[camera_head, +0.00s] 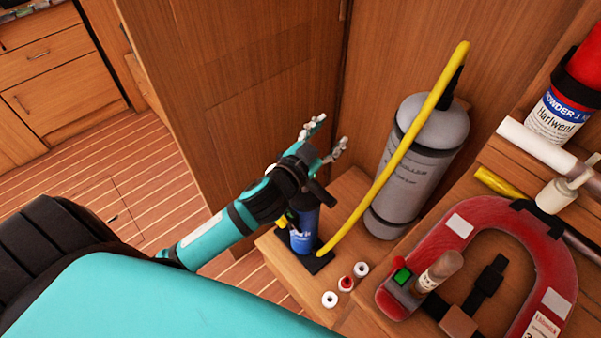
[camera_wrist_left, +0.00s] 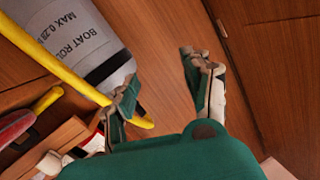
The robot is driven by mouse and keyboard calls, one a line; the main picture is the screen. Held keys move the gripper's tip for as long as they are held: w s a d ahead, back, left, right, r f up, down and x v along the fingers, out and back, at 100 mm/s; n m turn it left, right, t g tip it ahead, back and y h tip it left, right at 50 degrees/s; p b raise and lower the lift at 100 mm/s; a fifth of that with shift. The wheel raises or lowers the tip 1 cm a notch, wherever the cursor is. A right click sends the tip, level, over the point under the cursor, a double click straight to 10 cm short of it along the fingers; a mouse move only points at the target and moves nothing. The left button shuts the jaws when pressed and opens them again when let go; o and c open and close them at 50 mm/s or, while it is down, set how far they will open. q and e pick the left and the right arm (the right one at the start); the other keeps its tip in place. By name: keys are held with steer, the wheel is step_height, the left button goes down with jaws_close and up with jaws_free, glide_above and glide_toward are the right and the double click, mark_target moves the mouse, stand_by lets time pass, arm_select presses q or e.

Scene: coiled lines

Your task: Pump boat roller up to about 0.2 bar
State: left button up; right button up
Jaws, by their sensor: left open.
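The boat roller (camera_head: 408,175) is a grey cylinder with dark straps, standing upright in the corner; its printed side also shows in the left wrist view (camera_wrist_left: 75,35). A small blue pump (camera_head: 304,232) stands on a black foot at the bench's left edge. A yellow hose (camera_head: 405,150) rises from near the pump's foot to the roller's top. My left gripper (camera_head: 329,135) is open, above the pump and left of the roller; its fingers are apart and empty in the left wrist view (camera_wrist_left: 160,80). My wrist partly hides the pump's top. No gauge reading is legible. My right gripper is out of view.
A red horseshoe-shaped float (camera_head: 550,250) lies at the right. Small rings (camera_head: 346,283) lie on the bench before the pump. A red extinguisher (camera_head: 575,95) is at the upper right. Wooden panels (camera_head: 240,80) close off the back; open plank floor (camera_head: 140,195) lies left.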

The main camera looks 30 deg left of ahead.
arm_select(q)
steer(key=w+d+r+m+g+h, duration=0.1)
steer(key=d+r+m+g+h, duration=0.75)
steer(key=m+h, duration=0.75)
steer(key=s+a+f+m+g+y, duration=0.1)
steer(key=a+f+g+y, duration=0.25)
steer(key=a, duration=0.35)
steer(key=s+a+f+g+y, duration=0.2)
steer(key=a+y, duration=0.3)
steer(key=a, duration=0.2)
steer(key=s+a+f+m+g+y, duration=0.1)
steer(key=a+f+g+y, duration=0.1)
steer(key=a+y, duration=0.35)
steer(key=shift+h, duration=0.8)
steer(key=x, duration=0.5)
steer(key=a+p+x, duration=0.1)
steer(key=x, duration=1)
steer(key=shift+s+f+p, duration=0.25)
steer(key=shift+f+p, duration=0.15)
steer(key=shift+f, duration=0.15)
steer(key=shift+a, duration=0.1)
jaws_close()
